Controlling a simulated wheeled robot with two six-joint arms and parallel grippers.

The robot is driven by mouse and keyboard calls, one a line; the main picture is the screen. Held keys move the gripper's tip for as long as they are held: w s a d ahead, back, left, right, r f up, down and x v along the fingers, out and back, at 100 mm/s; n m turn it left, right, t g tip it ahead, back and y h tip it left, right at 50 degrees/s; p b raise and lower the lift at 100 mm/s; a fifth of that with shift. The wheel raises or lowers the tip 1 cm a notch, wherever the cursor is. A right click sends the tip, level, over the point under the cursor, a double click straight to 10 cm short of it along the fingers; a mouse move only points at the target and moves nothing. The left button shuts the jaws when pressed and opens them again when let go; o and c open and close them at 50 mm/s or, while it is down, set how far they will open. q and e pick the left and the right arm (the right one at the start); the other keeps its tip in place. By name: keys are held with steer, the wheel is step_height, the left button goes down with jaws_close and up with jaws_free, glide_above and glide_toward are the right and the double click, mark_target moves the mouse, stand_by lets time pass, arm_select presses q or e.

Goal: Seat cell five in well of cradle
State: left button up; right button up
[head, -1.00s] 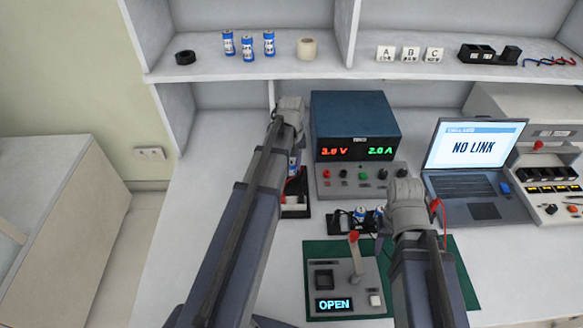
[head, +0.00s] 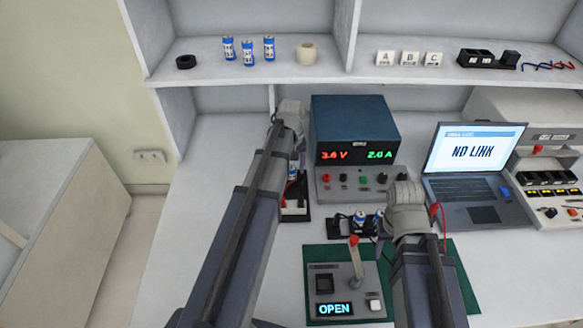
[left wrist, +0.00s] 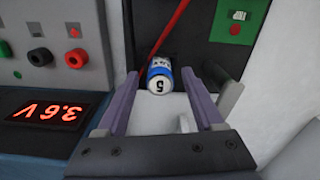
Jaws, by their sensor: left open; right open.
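In the left wrist view, cell five (left wrist: 160,80), blue and white with a black 5 on its end, lies between the two spread fingers of my left gripper (left wrist: 161,72). A gap shows on each side of it. In the head view my left gripper (head: 290,130) is above a black tray (head: 296,215) left of the power supply; my arm partly hides the tray and the blue cell there. A black holder, apparently the cradle (head: 341,233), stands in front of the supply with blue cells in it.
The power supply (head: 355,130) stands behind the cells, the laptop (head: 470,175) to the right. A red wire (left wrist: 172,30) crosses near cell five. A lever fixture reading OPEN (head: 345,285) sits on a green mat (head: 313,255) in front. The table at left is clear.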

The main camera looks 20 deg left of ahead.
mark_target(291, 167)
arm_select(q)
step_height(291, 167, up, 12)
steer(key=p, duration=1.2)
steer(key=s+d+m, duration=0.5)
steer(key=s+d, duration=0.3)
steer(key=d, duration=0.3)
steer(key=s+d+m+y, duration=0.1)
steer(key=s+d+m, duration=0.4)
steer(key=s+d, duration=0.3)
steer(key=d, duration=0.3)
steer(key=shift+s+d+m+b, duration=0.25)
steer(key=shift+d+m+b, duration=0.05)
steer(key=shift+d+m, duration=0.1)
